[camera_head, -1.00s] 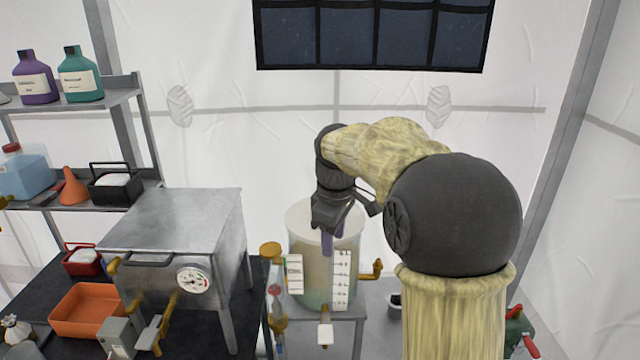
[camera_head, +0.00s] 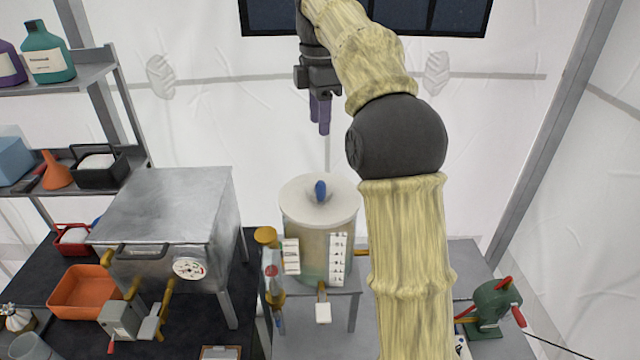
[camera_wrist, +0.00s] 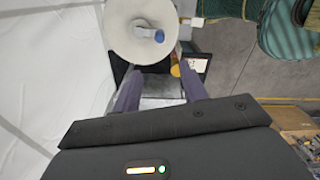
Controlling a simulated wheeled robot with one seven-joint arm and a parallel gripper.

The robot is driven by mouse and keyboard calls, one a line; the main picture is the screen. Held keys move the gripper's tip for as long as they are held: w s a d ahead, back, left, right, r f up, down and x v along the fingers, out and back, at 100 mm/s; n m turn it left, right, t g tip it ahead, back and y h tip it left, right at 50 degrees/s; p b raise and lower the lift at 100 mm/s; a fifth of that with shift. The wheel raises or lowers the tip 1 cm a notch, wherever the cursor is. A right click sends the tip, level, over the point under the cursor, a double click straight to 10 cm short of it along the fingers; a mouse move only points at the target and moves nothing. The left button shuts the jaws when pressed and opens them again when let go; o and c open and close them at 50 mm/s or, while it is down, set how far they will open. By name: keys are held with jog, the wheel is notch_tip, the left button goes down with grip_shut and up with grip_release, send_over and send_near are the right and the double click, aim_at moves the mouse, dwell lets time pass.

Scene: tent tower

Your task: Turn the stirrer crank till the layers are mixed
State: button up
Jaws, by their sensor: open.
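A tank (camera_head: 309,255) with a pale round lid (camera_head: 295,200) stands on a small grey table. Its wall is cloudy, tan above and greener below, with no sharp line that I can make out. A blue crank knob (camera_head: 320,189) stands up on the lid, near its middle. The knob (camera_wrist: 159,36) also shows in the wrist view, on a white part over the lid (camera_wrist: 118,35). My gripper (camera_head: 319,130) hangs above the lid, fingers down, apart from the knob. In the wrist view the purple fingers (camera_wrist: 159,78) are spread with nothing between them.
A metal box with a dial (camera_head: 170,200) stands left of the tank. A shelf (camera_head: 95,75) with bottles is at far left. An orange tray (camera_head: 82,291) lies on the dark table. A green device with red handles (camera_head: 491,306) is at lower right.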

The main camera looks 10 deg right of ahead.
aim_at(320, 183)
notch_tip(320, 183, down, 17)
jog(key=shift+f, duration=0.2)
dwell(0.6)
grip_shut()
